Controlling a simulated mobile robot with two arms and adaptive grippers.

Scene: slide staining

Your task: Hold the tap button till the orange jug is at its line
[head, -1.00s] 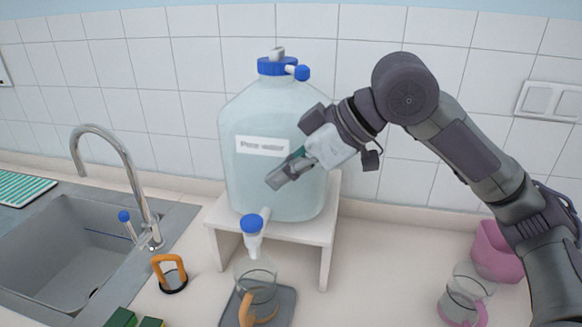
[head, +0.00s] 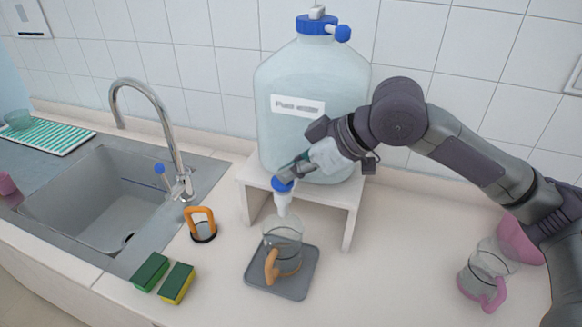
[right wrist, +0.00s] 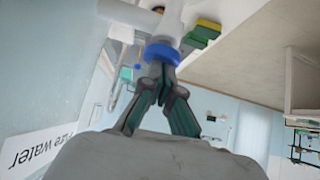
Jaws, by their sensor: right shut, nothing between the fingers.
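The big water bottle (head: 311,135) stands on a white stand (head: 335,195). Its tap has a blue button (head: 283,185) on a white spout (head: 283,204). The clear jug with the orange handle (head: 272,266) stands upright under the spout; I cannot make out its water level or its line. My right gripper (head: 287,175) is shut and empty, its fingertips at the top of the blue button. In the right wrist view the fingertips (right wrist: 163,82) appear at or touching the blue button (right wrist: 162,54); whether it is pressed I cannot tell. My left gripper is not in view.
The jug stands on a grey tray (head: 301,285). A small orange-handled item (head: 201,226) and two green-yellow sponges (head: 177,283) lie to the left, beside the sink (head: 95,200) and faucet (head: 150,95). A pink-handled jug (head: 485,270) stands at the right. Counter between is clear.

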